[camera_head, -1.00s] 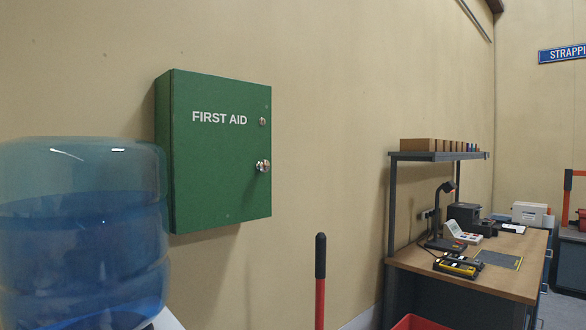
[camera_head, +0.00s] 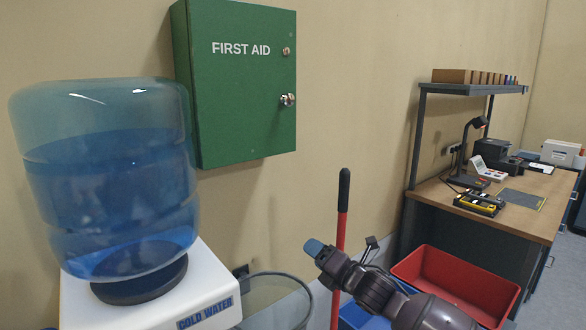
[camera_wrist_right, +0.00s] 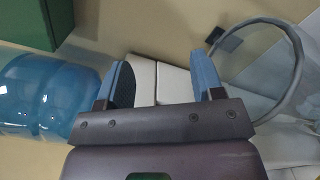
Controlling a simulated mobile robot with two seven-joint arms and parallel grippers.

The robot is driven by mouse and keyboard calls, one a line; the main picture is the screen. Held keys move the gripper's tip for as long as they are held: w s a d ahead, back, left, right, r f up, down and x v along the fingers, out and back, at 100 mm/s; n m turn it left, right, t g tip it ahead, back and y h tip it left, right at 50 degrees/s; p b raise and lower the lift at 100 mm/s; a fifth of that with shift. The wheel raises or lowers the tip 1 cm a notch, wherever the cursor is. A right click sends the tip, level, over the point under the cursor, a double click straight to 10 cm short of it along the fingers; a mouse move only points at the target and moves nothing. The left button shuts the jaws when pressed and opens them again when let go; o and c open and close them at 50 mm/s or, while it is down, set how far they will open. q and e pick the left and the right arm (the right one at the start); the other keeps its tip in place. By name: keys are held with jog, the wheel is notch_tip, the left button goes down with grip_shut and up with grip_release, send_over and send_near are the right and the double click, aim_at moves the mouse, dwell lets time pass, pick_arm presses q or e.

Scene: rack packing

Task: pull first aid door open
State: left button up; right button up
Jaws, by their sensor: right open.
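The green first aid cabinet (camera_head: 235,85) hangs on the beige wall, its door shut. A silver knob (camera_head: 287,100) sits at the door's right side, with a small round lock (camera_head: 285,51) above it. A corner of the cabinet (camera_wrist_right: 40,20) also shows at the top left of the right wrist view. My right gripper (camera_head: 342,255) is below and to the right of the cabinet, well apart from it. In the right wrist view its two blue-padded fingers (camera_wrist_right: 165,85) are spread with nothing between them. My left gripper is not in view.
A water cooler with a blue bottle (camera_head: 110,180) stands left of and below the cabinet. A red pole with a black grip (camera_head: 343,190) stands close behind my right gripper. A red bin (camera_head: 455,280) and a workbench (camera_head: 500,205) are at the right.

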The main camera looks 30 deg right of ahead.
jog(key=w+d+r+n+t, duration=0.1)
jog(key=w+r+n, duration=0.15)
jog(key=r, duration=0.45)
jog(key=w+d+r+n+t, duration=0.1)
jog(key=r+n, duration=0.3)
jog(key=r, duration=0.2)
jog(key=n+t+y+p, duration=0.2)
jog(key=n+y, duration=0.1)
jog(key=n, duration=0.6)
send_near(291, 100)
jog(key=p+x, duration=0.2)
jog(key=x, duration=0.8)
jog(key=shift+a, duration=0.1)
grip_shut()
